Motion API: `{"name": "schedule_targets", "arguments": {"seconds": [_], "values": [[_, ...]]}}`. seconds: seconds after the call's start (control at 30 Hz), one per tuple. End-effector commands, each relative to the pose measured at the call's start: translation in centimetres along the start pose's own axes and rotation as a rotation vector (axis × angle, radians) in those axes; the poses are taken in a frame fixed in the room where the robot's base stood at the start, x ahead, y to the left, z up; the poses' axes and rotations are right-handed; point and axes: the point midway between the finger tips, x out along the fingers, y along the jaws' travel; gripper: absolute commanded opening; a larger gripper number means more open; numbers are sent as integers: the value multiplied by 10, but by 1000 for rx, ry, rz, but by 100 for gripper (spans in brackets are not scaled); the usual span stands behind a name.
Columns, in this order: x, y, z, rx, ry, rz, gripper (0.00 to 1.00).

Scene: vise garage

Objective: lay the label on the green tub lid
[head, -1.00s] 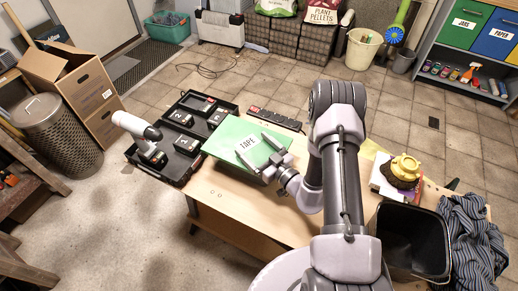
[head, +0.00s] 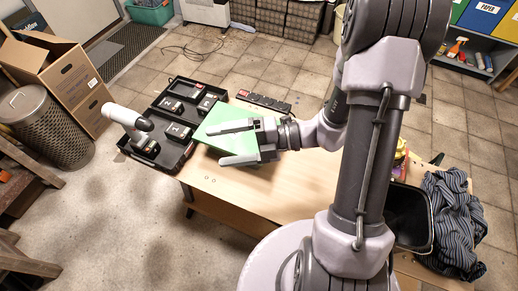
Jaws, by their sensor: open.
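The green tub lid (head: 224,114) lies at the left part of the wooden workbench, partly covered by my gripper. My gripper (head: 215,146) is over the lid, its two long grey fingers pointing left and spread apart. Bare green shows between the fingers, and nothing is visibly held. The near finger reaches over the lid's front edge. I cannot see the label in the current view; it may be hidden under the gripper body. I cannot tell whether the fingers touch the lid.
Black battery trays (head: 183,108) with numbered packs stand left of the lid, with a white hand tool (head: 128,117) at their near corner. A dark power strip (head: 263,101) lies behind the lid. The bench front (head: 225,188) is clear. A black bin (head: 408,218) stands right.

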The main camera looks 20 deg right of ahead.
Motion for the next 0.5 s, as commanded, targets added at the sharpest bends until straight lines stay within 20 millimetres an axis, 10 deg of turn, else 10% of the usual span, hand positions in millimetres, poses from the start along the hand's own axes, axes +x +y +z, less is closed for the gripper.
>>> {"name": "schedule_targets", "arguments": {"seconds": [0.2,0.43,0.47,0.5], "values": [[-10,31,-112,-1470,683,-441,91],[-65,70,-121,-2638,1457,-707,91],[-69,77,-120,2611,-1472,705,91],[-73,84,-119,2498,-1443,680,91]]}}
